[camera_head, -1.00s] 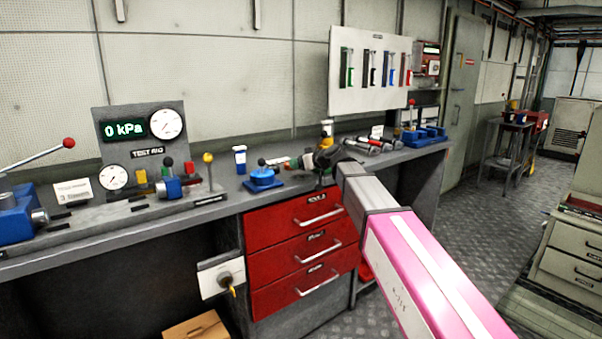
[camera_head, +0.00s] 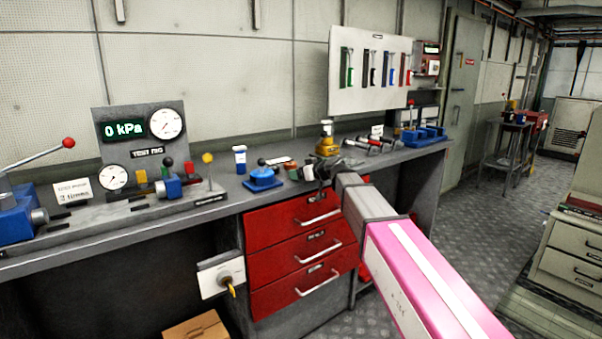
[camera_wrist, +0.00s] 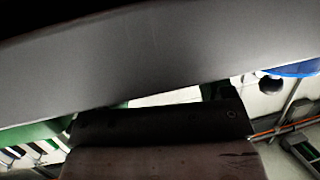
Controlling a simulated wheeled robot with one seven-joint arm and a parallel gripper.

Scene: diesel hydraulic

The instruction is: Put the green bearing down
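My gripper (camera_head: 318,171) is at the front edge of the grey workbench, above the red drawers. It is small and dark in the head view, and its fingers cannot be told apart. In the wrist view a broad grey surface and dark blocks fill most of the picture, so the fingertips and any grip are unclear. A green patch (camera_wrist: 32,132) shows at the left of the wrist view; I cannot tell whether it is the green bearing. A small reddish and green item (camera_head: 290,165) lies on the bench just left of my gripper. No bearing is clearly identifiable.
The bench (camera_head: 228,187) holds a blue device (camera_head: 263,178), a blue-and-white can (camera_head: 240,160) and a yellow fitting (camera_head: 327,146) behind my gripper. Red drawers (camera_head: 290,227) are below. A test rig (camera_head: 140,137) stands at left, a blue vise-like tool (camera_head: 424,136) at right.

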